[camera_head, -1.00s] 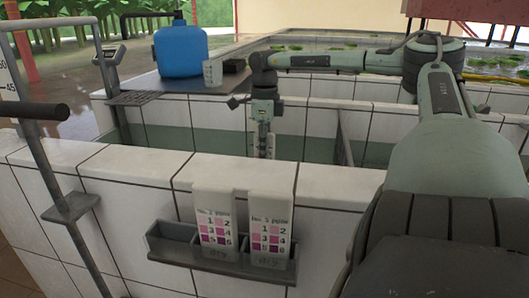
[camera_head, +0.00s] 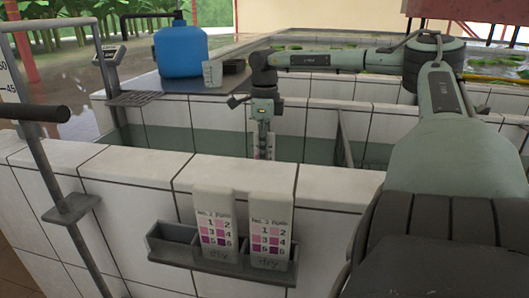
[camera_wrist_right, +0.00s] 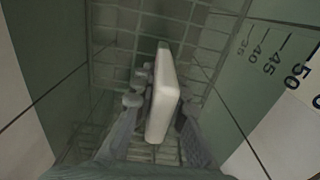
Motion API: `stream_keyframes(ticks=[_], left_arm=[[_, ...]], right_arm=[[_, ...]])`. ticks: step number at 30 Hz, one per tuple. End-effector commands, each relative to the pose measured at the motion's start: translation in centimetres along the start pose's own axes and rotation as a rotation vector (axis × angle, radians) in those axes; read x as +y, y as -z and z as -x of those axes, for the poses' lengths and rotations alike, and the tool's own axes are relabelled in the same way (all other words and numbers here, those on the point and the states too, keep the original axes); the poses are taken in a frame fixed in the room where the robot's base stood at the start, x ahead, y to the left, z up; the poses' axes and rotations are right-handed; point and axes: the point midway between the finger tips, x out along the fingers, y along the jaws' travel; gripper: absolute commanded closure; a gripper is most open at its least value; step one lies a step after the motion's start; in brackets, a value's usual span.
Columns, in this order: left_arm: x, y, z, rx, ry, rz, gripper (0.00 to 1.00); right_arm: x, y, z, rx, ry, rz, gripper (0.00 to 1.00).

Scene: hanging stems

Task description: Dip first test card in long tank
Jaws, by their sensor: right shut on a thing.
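My right gripper (camera_head: 264,122) reaches over the tiled front wall into the tank (camera_head: 205,136). It is shut on a white test card (camera_head: 265,146), which hangs upright below the fingers with its printed face partly showing. The front wall hides its lower end. In the right wrist view the card (camera_wrist_right: 163,98) stands edge-on between the fingers (camera_wrist_right: 158,112), above green-tinted tiles; I cannot tell whether it touches water. Two more cards with pink-purple charts, a left one (camera_head: 216,225) and a right one (camera_head: 270,232), stand in a grey rack (camera_head: 222,265) whose left slot is empty. My left gripper is not in view.
A blue container (camera_head: 181,52) and a clear measuring cup (camera_head: 212,74) stand on a ledge behind the tank. A metal handle post (camera_head: 70,205) stands at the left. The wrist view shows a depth scale (camera_wrist_right: 272,62) on the tank wall.

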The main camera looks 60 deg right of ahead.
Motion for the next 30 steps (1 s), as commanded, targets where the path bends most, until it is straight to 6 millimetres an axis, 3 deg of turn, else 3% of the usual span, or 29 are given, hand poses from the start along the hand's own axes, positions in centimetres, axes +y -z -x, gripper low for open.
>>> stream_keyframes(ticks=[1,5,12,30], left_arm=[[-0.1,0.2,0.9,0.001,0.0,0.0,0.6],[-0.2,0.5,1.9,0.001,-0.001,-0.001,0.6],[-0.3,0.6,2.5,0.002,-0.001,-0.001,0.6],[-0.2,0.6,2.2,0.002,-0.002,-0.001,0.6]], right_arm=[[-0.1,-0.1,1.2,-0.001,0.002,0.0,1.0],[0.0,0.0,2.8,-0.001,0.001,0.0,1.0],[0.0,0.0,5.5,-0.002,0.002,0.0,1.0],[0.0,0.0,12.5,-0.001,0.003,-0.001,1.0]])
